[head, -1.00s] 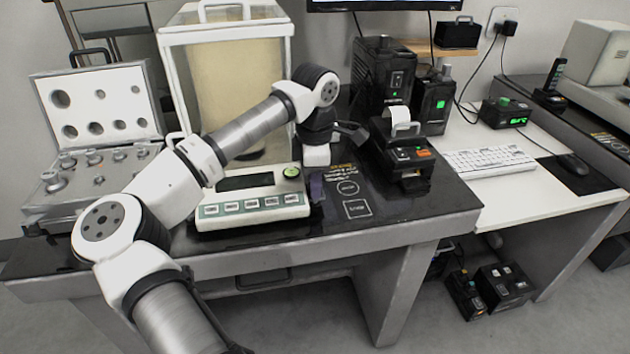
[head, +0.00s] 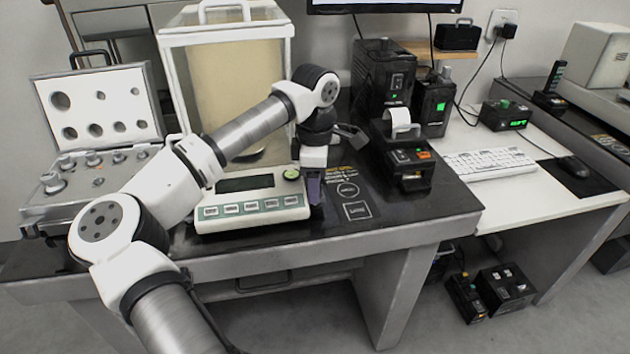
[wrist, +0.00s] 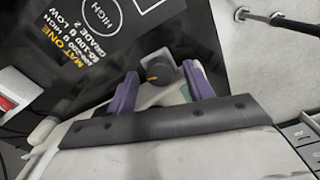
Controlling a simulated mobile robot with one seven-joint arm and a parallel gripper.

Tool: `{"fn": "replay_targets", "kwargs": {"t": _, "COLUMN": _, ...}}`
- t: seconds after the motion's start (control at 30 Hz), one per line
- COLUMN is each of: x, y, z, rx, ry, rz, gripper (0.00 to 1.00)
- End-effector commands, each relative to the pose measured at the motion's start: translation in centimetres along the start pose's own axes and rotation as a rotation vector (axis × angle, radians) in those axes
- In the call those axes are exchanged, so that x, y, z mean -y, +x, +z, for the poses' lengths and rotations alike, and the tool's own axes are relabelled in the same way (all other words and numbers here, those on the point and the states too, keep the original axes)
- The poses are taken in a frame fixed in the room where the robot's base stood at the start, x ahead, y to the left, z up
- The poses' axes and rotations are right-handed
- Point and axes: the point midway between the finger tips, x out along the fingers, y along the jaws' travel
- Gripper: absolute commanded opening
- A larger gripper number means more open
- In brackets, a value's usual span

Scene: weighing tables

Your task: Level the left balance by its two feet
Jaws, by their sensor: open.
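The left balance has a glass weighing chamber and a white front panel (head: 250,212) with a row of buttons and a dark display. A round green disc (head: 291,173) sits at its right front top. My gripper (head: 316,195) is low at the balance's right front corner, its purple fingers pointing down. In the wrist view my gripper (wrist: 160,76) is open, with a dark foot knob (wrist: 157,66) with an orange mark between its fingers. I cannot tell whether the fingers touch it. The left foot is not seen in either view.
The dark tabletop (head: 420,212) has printed mat markings right of the balance. A small printer (head: 405,165) stands further right. An open weight case (head: 60,205) is at the left. A white desk with a keyboard (head: 490,162) lies beyond.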

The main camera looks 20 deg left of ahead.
Motion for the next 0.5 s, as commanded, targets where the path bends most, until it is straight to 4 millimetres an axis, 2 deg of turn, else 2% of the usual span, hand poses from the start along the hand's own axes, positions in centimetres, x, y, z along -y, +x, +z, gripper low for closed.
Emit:
{"fn": "replay_targets", "kwargs": {"t": 0.17, "x": -0.1, "y": -2.1, "z": 0.0, "rx": -0.001, "ry": -0.001, "rz": 0.004, "gripper": 0.52}}
{"fn": "replay_targets", "kwargs": {"t": 0.5, "x": -0.1, "y": -9.8, "z": 0.1, "rx": -0.002, "ry": -0.001, "rz": 0.004, "gripper": 0.52}}
